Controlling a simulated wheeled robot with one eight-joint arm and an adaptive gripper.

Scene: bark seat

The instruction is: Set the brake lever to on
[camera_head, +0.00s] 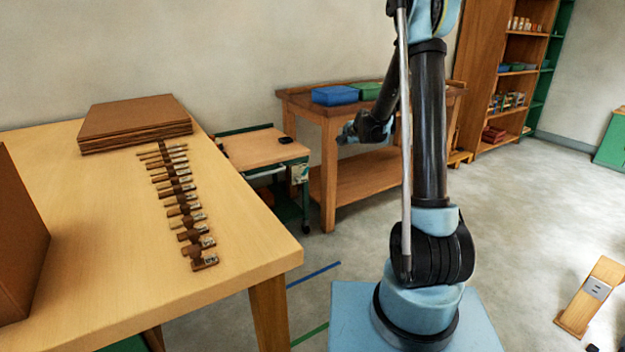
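No part can be clearly made out as the brake lever. A low cart (262,148) with a wooden top, green frame and casters stands between the tables. A small pale panel (299,173) is on its near right corner, and a small black block (287,140) sits on its top. Either may belong to a brake, but they are too small to tell. My gripper (347,134) is at the end of my arm, right of the cart and apart from it in the picture. Its fingers are too small and dark to read, and I see nothing held.
A wooden table (95,255) at left bears stacked brown sheets (135,122) and a row of small brown pieces (178,200). A workbench (350,180) behind holds a blue tray (333,96) and a green one. A wooden stand (592,296) is at right. Floor between is clear.

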